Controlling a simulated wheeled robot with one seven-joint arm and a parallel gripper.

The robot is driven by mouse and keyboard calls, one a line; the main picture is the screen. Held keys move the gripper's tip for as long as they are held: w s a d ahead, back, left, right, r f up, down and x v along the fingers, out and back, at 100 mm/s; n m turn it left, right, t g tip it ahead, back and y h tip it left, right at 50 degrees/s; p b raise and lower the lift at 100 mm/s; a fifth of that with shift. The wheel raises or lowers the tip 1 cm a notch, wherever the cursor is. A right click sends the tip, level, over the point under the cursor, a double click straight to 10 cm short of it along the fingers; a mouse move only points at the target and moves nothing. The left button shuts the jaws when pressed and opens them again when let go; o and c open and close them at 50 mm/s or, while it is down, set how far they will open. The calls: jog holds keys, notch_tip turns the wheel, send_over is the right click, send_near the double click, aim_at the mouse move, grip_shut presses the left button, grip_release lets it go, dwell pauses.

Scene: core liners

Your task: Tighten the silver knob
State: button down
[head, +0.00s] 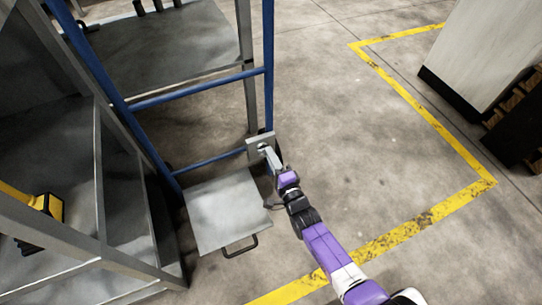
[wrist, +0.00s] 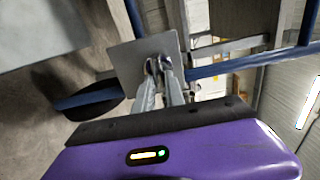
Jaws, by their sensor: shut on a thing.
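A square grey plate (wrist: 128,58) is fixed on the blue frame, and in the head view it shows (head: 253,144) at the frame's lower right corner. The silver knob sits at the plate's face, mostly hidden by my fingers in both views. My gripper (wrist: 158,68) is shut on the knob, with its two pale fingers reaching up to the plate. In the head view my gripper (head: 272,158) meets the plate from the lower right, at the end of my purple and black arm.
A flat grey panel with a black handle (head: 226,215) lies left of my gripper. Metal shelving (head: 45,150) with a yellow tool (head: 48,207) stands at the left. A pale cabinet (head: 485,50) stands at the upper right. The floor inside the yellow line is open.

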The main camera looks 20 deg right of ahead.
jog(key=c, duration=1.4)
grip_release()
jog(key=s+p, duration=0.3)
jog(key=s, duration=0.4)
jog(key=shift+s, duration=0.4)
